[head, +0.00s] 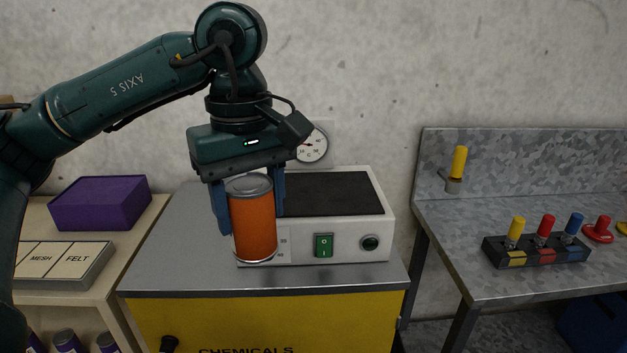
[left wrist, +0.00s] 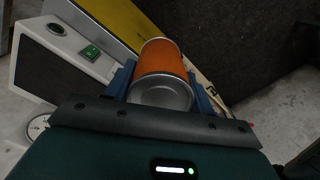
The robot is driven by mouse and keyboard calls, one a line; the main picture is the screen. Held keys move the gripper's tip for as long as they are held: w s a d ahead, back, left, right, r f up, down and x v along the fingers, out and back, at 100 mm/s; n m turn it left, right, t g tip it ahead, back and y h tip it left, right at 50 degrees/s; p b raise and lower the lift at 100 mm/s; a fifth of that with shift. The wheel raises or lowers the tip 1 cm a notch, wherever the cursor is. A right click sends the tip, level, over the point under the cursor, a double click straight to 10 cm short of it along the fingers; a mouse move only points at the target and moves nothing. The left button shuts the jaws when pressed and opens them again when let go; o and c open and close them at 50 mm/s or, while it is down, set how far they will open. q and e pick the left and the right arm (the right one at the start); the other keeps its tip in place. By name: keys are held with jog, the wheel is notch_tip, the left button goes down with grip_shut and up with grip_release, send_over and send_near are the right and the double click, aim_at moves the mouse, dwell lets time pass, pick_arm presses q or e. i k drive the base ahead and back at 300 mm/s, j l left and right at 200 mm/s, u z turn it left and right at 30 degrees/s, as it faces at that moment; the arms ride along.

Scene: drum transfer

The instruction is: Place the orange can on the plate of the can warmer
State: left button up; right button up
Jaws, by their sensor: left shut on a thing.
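The orange can (head: 254,226) has a silver lid and stands upright between the fingers of my left gripper (head: 249,197), which is shut on it. In the left wrist view my left gripper (left wrist: 163,88) has its blue fingers on both sides of the orange can (left wrist: 161,60). The can warmer (head: 376,228) is a white box with a dark plate (head: 328,194) on top, a green switch and a round knob. The can is in front of the warmer's left part and hides some of it. I cannot tell whether the can touches the surface below. My right gripper is not in view.
The warmer stands on a grey-topped yellow chemicals cabinet (head: 180,270). A purple box (head: 101,203) and a tray labelled mesh and felt (head: 93,268) are on the left shelf. A metal bench (head: 450,240) on the right holds a block of coloured handles (head: 536,252). A dial hangs behind the warmer.

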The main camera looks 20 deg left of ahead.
aim_at(327, 198)
jog(key=i, duration=0.95)
